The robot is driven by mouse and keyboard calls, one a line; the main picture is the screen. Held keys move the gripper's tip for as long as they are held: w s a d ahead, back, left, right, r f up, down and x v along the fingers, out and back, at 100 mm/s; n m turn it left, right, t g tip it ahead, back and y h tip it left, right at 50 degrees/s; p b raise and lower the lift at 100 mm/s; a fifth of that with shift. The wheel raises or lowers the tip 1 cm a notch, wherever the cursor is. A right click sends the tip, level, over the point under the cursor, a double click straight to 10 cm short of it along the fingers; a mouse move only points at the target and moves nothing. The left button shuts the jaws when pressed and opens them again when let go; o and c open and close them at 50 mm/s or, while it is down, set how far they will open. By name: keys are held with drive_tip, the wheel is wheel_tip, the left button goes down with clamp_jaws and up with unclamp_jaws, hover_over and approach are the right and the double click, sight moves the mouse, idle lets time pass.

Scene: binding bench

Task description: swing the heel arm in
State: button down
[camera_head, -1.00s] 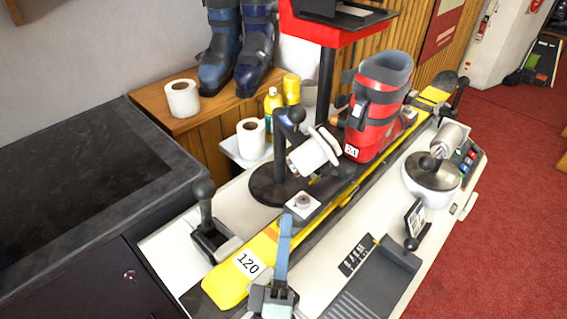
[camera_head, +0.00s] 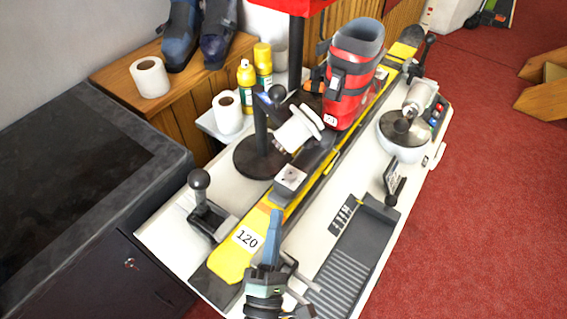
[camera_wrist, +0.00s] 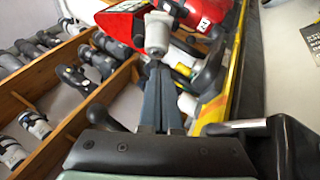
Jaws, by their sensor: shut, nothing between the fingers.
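A pivoting arm with a white cylinder (camera_head: 297,129) and a black ball knob (camera_head: 277,92) stands on a post with a round black base (camera_head: 245,160), beside the red boot (camera_head: 350,85). It appears to be the heel arm, and its cylinder lies close to the boot's lower end. The boot stands on a yellow ski (camera_head: 229,262) marked 120. My gripper (camera_head: 275,213) is shut and empty over the near part of the ski, apart from the arm. In the wrist view my fingers (camera_wrist: 161,72) point toward a pale cylinder (camera_wrist: 157,34).
A black-knobbed lever (camera_head: 200,190) stands left of the ski. A domed unit (camera_head: 403,140) with a metal cylinder stands at right. A ribbed grey tray (camera_head: 350,250) lies front right. Paper rolls (camera_head: 228,112) and spray cans (camera_head: 246,80) sit behind the post.

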drive_tip(key=p+x, duration=0.1)
drive_tip(key=x, duration=0.9)
drive_tip(key=shift+w+r, duration=0.15)
drive_tip(key=shift+w, duration=0.2)
